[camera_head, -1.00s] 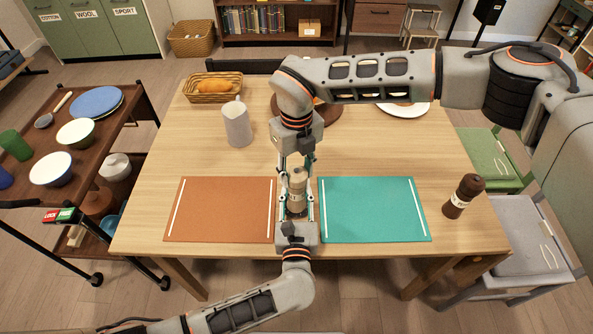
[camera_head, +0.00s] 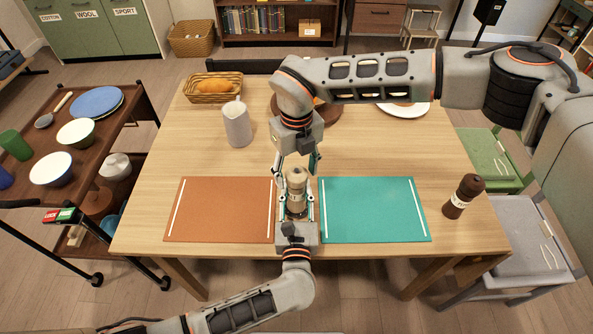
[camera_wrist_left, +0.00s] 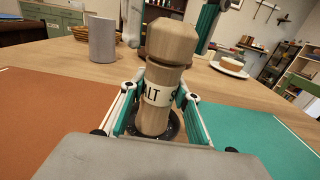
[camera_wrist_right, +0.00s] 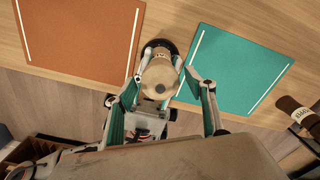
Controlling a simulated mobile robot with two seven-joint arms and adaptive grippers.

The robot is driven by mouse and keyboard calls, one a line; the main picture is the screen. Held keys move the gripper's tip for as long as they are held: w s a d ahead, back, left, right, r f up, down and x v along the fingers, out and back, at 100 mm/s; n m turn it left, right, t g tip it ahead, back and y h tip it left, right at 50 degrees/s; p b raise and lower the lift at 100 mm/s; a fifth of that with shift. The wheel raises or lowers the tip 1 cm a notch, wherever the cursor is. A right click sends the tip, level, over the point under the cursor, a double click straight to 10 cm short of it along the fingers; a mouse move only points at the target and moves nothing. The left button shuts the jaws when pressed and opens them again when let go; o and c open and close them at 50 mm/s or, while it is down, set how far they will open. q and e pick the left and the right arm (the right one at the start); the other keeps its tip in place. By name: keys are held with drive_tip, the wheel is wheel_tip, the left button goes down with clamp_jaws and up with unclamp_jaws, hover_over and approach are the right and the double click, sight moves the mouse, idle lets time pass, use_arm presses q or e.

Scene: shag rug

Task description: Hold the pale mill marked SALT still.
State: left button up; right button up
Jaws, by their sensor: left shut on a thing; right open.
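The pale wooden mill (camera_head: 297,186) stands upright between the orange mat (camera_head: 220,212) and the teal mat (camera_head: 372,212). In the left wrist view its band (camera_wrist_left: 160,95) shows part of the word SALT. My left gripper (camera_head: 296,208) is shut on the mill's lower body from the near side. My right gripper (camera_head: 297,170) is open on the far side, its fingers apart around the level of the mill's head. In the right wrist view the mill's round top (camera_wrist_right: 160,78) shows between the open fingers. The mill's base sits on a dark round piece (camera_wrist_left: 170,125).
A dark brown mill (camera_head: 464,196) stands at the table's right edge. A white pitcher (camera_head: 237,124), a bread basket (camera_head: 213,88) and a white plate (camera_head: 405,108) stand farther back. A trolley with bowls (camera_head: 77,132) is at the left. The table between pitcher and mats is clear.

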sight(297, 171)
wheel_tip(297, 171, up, 12)
idle(0.5)
idle(0.5)
wheel_tip(297, 171, down, 12)
drive_tip(key=n, duration=0.6)
drive_tip(key=shift+r, duration=0.25)
idle(0.3)
drive_tip(key=c, duration=1.1)
